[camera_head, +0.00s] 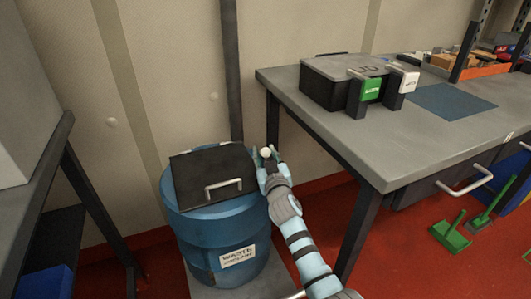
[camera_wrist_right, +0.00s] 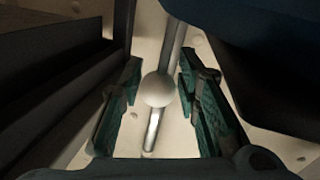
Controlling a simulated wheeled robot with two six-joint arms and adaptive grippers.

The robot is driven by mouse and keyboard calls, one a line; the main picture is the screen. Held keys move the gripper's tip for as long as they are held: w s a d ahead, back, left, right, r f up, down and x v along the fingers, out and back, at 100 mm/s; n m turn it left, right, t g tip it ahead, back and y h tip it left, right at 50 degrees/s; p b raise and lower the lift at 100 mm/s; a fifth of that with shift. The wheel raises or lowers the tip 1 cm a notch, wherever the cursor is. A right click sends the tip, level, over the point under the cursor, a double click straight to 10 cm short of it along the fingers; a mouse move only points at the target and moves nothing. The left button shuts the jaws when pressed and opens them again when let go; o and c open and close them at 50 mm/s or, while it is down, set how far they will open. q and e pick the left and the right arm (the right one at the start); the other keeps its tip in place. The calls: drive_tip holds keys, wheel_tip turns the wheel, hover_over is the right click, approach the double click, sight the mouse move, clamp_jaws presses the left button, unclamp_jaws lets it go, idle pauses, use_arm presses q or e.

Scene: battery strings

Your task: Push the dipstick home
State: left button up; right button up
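The dipstick's pale round knob (camera_head: 266,153) shows just right of the blue drum's lid in the head view. My right gripper (camera_head: 264,160) is at this knob, its fingers apart. In the right wrist view the knob (camera_wrist_right: 158,90) is between the open fingers of the gripper (camera_wrist_right: 160,75), with a gap on each side. A thin metal rod shows above and below the knob there. How far the dipstick is pushed in cannot be told. My left gripper is out of view.
The blue waste drum (camera_head: 220,228) has a dark lid with a handle (camera_head: 223,187). A grey workbench (camera_head: 380,140) stands right, bearing a dark case (camera_head: 345,78) with green and white tags. A dark post (camera_head: 231,70) rises behind the drum. Green tools (camera_head: 450,235) lie on the red floor.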

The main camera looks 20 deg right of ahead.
drive_tip(key=shift+o, duration=1.1)
drive_tip(key=shift+r, duration=0.1)
drive_tip(key=shift+r, duration=0.1)
wheel_tip(320, 180, up, 10)
drive_tip(key=shift+f, duration=0.1)
